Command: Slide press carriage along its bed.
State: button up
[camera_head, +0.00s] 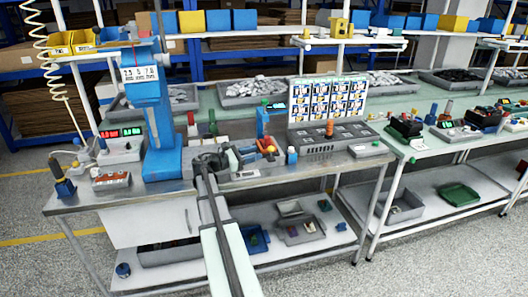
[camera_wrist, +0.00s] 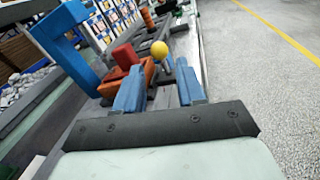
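The press has a blue upright frame (camera_head: 263,121) in the middle of the bench, and this frame also stands at upper left in the wrist view (camera_wrist: 62,45). An orange carriage (camera_wrist: 137,76) sits low at the frame, with a red block (camera_wrist: 124,56) by it. A yellow ball knob (camera_wrist: 159,49) on a short stalk stands at the carriage's near side. My gripper (camera_wrist: 158,68) is open, its two blue fingers apart. The knob shows between and just beyond the fingertips; contact is not visible. In the head view my gripper (camera_head: 250,156) is left of the knob, low over the bench.
A large blue stand (camera_head: 160,110) with number dials rises at left. A grey panel (camera_head: 325,139) with an orange cylinder lies to the right, before a board of cards (camera_head: 327,98). The steel bench's front edge (camera_head: 300,171) is close to my gripper.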

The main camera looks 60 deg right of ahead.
jog(key=shift+v, duration=1.5)
